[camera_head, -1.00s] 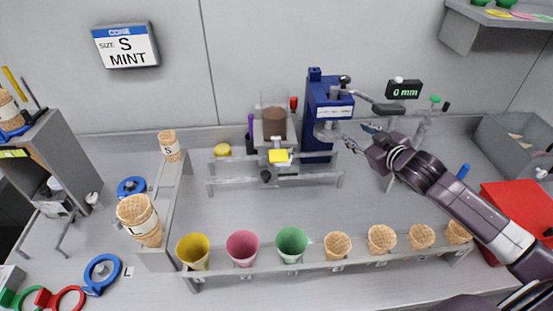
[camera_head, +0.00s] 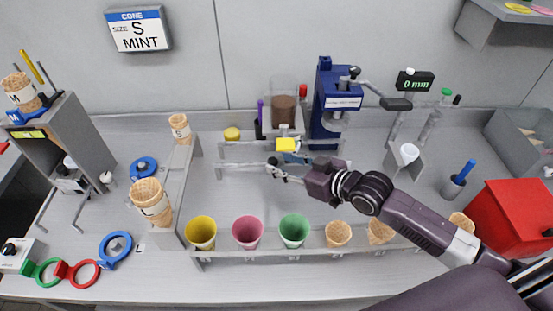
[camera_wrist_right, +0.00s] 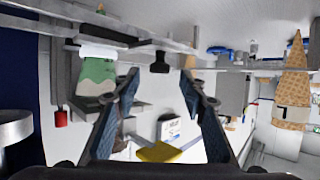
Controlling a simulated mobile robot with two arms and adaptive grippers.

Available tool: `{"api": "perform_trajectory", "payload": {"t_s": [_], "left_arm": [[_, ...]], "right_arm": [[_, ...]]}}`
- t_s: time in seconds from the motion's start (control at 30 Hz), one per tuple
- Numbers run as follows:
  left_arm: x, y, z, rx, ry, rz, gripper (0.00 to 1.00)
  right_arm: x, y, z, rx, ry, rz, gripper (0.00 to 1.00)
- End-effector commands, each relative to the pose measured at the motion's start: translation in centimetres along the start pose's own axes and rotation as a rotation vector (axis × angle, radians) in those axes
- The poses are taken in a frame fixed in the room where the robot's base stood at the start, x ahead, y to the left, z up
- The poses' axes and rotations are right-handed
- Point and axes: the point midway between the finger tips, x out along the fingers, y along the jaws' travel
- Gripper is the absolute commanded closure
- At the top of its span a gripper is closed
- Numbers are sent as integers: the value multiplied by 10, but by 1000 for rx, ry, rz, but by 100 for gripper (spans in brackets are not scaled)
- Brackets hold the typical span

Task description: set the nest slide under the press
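The grey nest slide (camera_head: 291,158) sits on the rails left of the blue press (camera_head: 335,110), partly hidden behind a yellow block (camera_head: 286,145). My right gripper (camera_head: 273,169) is in front of the slide, at the front rail. In the right wrist view the gripper (camera_wrist_right: 159,82) is open and empty. A black knob (camera_wrist_right: 160,62), seemingly the slide's, lies ahead between the spread fingers, apart from both. Contact cannot be seen in the head view. My left gripper is not in view.
A clear hopper with brown contents (camera_head: 284,112) stands behind the slide. A front rack (camera_head: 270,256) holds coloured cups and wafer cones beneath my right arm. A red box (camera_head: 512,215) is at right.

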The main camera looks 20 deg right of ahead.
Motion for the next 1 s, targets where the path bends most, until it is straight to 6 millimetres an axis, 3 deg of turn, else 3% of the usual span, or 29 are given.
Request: {"api": "perform_trajectory", "payload": {"t_s": [0.23,0.57,0.93,1.0], "left_arm": [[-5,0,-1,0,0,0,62],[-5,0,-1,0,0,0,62],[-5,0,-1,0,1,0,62],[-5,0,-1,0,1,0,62]], "right_arm": [[24,0,-1,1,1,1,61],[28,0,0,0,0,0,61],[28,0,0,0,0,1,100],[27,0,0,0,0,1,100]]}}
